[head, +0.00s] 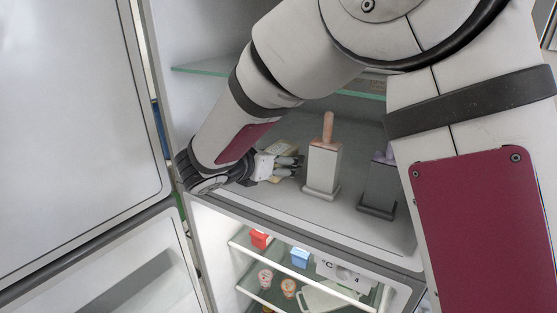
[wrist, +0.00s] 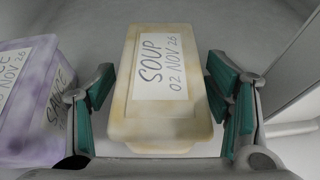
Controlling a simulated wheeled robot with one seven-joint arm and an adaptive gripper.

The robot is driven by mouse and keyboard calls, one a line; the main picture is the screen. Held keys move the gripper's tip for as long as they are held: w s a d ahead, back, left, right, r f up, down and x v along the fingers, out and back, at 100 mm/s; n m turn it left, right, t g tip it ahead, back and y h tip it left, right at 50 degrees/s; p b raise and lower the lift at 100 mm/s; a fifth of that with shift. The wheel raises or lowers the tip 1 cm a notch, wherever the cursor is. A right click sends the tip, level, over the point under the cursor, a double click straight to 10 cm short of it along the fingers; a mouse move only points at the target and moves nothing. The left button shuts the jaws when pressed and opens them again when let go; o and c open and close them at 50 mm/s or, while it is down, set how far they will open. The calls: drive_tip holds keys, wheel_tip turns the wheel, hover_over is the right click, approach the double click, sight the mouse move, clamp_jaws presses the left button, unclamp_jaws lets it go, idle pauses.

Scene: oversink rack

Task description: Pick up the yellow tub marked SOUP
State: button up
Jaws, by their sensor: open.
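The yellow tub (wrist: 160,133) carries a white label reading SOUP 02 NOV 26 and fills the middle of the wrist view. In the head view a little of the yellow tub (head: 283,146) shows behind my gripper (head: 294,167), in the upper compartment of the open fridge. My gripper (wrist: 158,68) is open, with one green-padded finger on each side of the tub. The fingers lie close to the tub's sides; I cannot tell whether either one touches. The tub's far side and underside are hidden.
A purple tub (wrist: 50,110) marked SAUCE stands close to the left finger. In the head view, a white ice-pop mould (head: 322,168) and a dark one (head: 379,188) stand to the right of my gripper. A glass shelf (head: 205,70) lies above.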

drive_tip(key=c, duration=1.5)
drive_tip(key=shift+r, duration=0.1)
